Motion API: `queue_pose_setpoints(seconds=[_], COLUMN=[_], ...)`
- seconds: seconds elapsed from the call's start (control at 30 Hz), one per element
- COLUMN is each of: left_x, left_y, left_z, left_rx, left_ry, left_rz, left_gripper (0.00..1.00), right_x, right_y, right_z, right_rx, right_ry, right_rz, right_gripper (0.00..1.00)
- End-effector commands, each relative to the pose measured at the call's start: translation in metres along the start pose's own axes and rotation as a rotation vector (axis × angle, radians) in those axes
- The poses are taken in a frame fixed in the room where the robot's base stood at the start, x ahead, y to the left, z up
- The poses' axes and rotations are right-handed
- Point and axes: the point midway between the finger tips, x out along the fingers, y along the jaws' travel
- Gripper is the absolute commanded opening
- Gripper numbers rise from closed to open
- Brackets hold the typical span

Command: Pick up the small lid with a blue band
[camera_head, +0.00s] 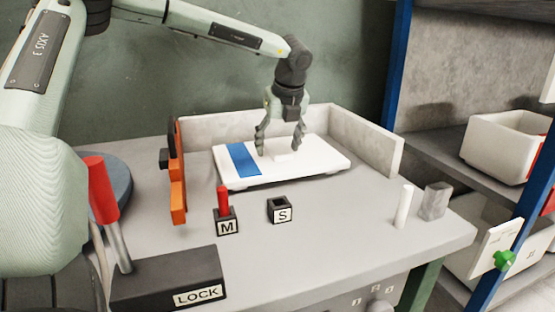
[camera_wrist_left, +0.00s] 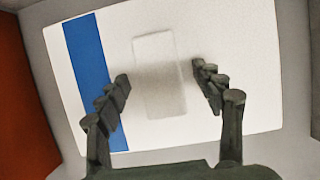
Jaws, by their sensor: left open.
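The lid (camera_head: 320,159) is a flat white slab with a blue band (camera_head: 243,159) across its left part. It lies on the grey table inside a low corner wall. A raised white block stands on its middle; this block (camera_wrist_left: 159,75) also shows in the left wrist view. My left gripper (camera_head: 280,152) is open and points down over the lid. In the left wrist view its fingers (camera_wrist_left: 162,85) sit either side of the raised block, with gaps on both sides. I cannot tell the exact height of the fingertips. My right gripper is not in view.
An orange upright (camera_head: 177,190) is left of the lid. A red-handled lever (camera_head: 104,195) rises by the LOCK box (camera_head: 165,280). A white cylinder (camera_head: 403,206) stands right.

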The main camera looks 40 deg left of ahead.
Motion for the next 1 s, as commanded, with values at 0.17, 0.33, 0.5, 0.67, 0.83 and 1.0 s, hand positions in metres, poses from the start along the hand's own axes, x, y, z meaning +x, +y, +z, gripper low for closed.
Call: queue_pose_setpoints(seconds=[0.17,0.33,0.5,0.67,0.83,1.0], left_x=[0.0012,0.0020,0.0017,0.0025,0.0039,0.0052], left_y=[0.0000,0.0000,0.0001,0.0004,0.0013,0.0024], left_z=[-0.0003,-0.0006,-0.0006,-0.0013,-0.0022,-0.0031], left_rx=[0.000,0.000,0.000,0.000,0.000,0.000], left_ry=[-0.001,-0.001,0.000,0.002,0.004,0.006], left_rz=[0.000,0.000,0.000,0.001,0.004,0.008], left_gripper=[0.67,0.67,0.50,0.30,0.19,0.18], right_x=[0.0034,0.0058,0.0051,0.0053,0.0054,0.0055], right_y=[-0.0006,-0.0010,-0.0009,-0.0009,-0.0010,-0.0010], right_z=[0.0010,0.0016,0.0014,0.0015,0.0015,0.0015], right_rx=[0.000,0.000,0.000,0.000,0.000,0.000], right_ry=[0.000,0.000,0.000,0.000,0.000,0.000], right_rz=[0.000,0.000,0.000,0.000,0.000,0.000], right_gripper=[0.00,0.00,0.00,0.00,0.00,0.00])
